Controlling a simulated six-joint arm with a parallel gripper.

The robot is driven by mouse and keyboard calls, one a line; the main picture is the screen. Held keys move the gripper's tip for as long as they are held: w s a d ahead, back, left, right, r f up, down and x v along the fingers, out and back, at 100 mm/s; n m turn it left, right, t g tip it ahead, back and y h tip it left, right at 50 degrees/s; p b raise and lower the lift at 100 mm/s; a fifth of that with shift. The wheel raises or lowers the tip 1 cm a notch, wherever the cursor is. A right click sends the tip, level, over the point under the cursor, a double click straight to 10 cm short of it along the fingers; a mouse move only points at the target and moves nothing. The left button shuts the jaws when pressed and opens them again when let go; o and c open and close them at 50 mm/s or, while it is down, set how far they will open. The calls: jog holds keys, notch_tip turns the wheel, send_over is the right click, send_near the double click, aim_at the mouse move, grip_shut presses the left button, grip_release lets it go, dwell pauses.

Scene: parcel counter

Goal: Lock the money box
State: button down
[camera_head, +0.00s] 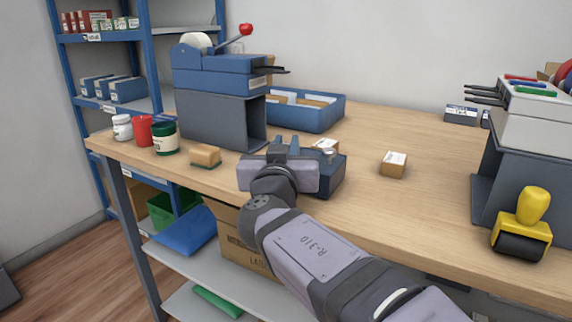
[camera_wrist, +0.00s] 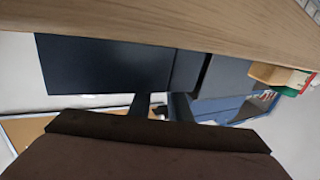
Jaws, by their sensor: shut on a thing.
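The money box appears to be the small dark blue box (camera_head: 330,178) near the front edge of the counter, partly hidden behind my wrist. A small silvery round part (camera_head: 328,153) shows at its top. My gripper (camera_head: 287,146) is right beside the box, on its left in the head view, with the fingers pointing away from the camera. In the wrist view, my gripper (camera_wrist: 160,105) is close to a dark blue panel (camera_wrist: 100,65), probably the box's side. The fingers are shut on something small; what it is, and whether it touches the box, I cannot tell.
A grey stand (camera_head: 222,122) with a tape dispenser (camera_head: 220,70) is behind left. A blue tray (camera_head: 310,118) stands behind. A brown block (camera_head: 206,156), small carton (camera_head: 393,165) and yellow-handled roller (camera_head: 523,228) are on the counter. The counter's middle right is mostly clear.

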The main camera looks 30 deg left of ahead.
jog(key=shift+n+g+y+b, duration=0.4)
jog(key=shift+n+y+b, duration=0.3)
jog(key=shift+b, duration=0.6)
jog(key=c, duration=1.6)
grip_release()
jog(key=shift+c, duration=0.2)
jog(key=shift+b+v, duration=0.95)
jog(key=shift+v, duration=2.7)
